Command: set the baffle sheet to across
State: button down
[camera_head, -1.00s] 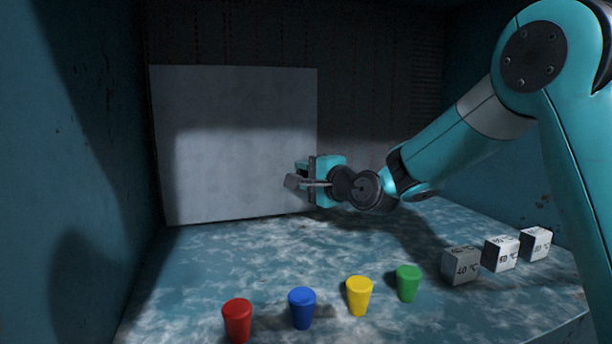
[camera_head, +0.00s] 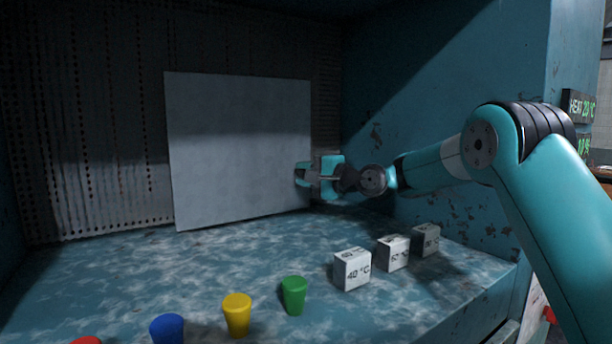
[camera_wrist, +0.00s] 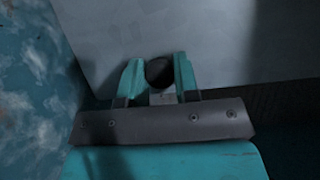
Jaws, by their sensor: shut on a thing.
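The baffle sheet (camera_head: 235,130) is a large pale grey upright panel in front of the back wall in the head view. Bare wall shows to its left, and its right edge is near the right wall. My gripper (camera_head: 300,176) is at the sheet's right edge, below mid-height. In the wrist view the sheet (camera_wrist: 230,40) fills the upper middle. There my gripper's teal fingers (camera_wrist: 159,80) are shut on a dark round knob (camera_wrist: 159,71) in front of the sheet. The fingers hide part of the knob's mount.
Red (camera_head: 86,340), blue (camera_head: 167,329), yellow (camera_head: 237,315) and green (camera_head: 293,295) cups stand along the front of the mottled blue floor. Three marked cubes (camera_head: 352,269) stand to their right. The floor between them and the sheet is clear.

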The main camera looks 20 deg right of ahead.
jog(key=shift+w+d+f, duration=0.1)
jog(key=shift+w+d, duration=0.05)
jog(key=shift+d, duration=0.35)
jog(key=shift+w+d, duration=0.15)
jog(key=shift+d, duration=0.35)
jog(key=c, duration=0.9)
grip_release()
jog(key=shift+o, duration=0.2)
